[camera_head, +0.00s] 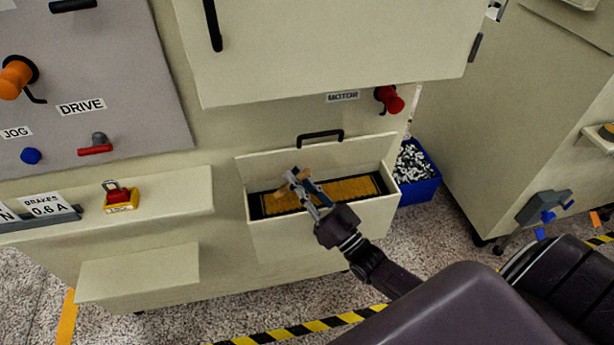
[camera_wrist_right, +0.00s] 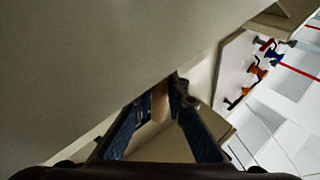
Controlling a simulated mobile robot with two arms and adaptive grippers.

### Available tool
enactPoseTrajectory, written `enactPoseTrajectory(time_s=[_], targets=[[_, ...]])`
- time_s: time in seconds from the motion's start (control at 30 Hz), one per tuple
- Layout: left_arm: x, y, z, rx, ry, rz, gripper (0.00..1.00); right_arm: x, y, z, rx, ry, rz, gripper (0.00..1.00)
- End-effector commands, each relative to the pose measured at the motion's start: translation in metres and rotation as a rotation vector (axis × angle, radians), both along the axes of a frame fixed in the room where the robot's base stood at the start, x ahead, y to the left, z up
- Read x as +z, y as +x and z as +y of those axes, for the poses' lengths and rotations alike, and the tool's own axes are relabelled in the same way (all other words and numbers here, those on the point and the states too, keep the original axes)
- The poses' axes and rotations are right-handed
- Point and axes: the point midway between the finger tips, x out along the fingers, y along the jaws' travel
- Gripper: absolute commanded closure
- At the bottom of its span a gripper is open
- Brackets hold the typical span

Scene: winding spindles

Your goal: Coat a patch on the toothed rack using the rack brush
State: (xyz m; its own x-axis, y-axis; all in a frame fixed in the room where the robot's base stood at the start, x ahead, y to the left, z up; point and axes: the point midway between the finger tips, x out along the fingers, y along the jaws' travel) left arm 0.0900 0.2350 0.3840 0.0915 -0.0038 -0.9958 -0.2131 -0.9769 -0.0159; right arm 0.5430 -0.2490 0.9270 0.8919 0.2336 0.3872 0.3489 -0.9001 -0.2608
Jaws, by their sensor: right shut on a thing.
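The rack brush (camera_head: 293,178), a tan wooden piece, shows at the fingertips of my right gripper (camera_head: 305,187). That gripper is shut on it, above the open box on the machine front. In the right wrist view the brush (camera_wrist_right: 160,103) shows as a tan piece between the blue fingers (camera_wrist_right: 168,108); its bristles cannot be made out. The toothed rack (camera_head: 352,189) appears as a yellow-orange strip lying in the dark inside of the box. My gripper hides part of it. I cannot tell if the brush touches the rack. My left gripper is not in view.
The cream box (camera_head: 372,212) has walls around the rack and a black handle (camera_head: 320,137) behind it. A blue bin (camera_head: 418,186) of small grey parts stands right of it. A ledge with a yellow-red padlock (camera_head: 120,197) is at the left. A red knob (camera_head: 389,99) sits above.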

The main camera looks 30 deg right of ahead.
Motion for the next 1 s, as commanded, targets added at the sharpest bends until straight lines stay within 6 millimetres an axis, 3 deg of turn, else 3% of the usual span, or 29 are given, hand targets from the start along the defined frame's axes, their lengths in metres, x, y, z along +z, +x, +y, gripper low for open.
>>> enactPoseTrajectory(time_s=[0.6,1.0], targets=[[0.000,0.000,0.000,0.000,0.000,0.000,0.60,0.000,0.010,0.037,0.000,0.000,0.000,1.00],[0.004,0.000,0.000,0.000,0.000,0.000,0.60,0.004,0.011,0.038,-0.001,-0.002,0.000,1.00]])
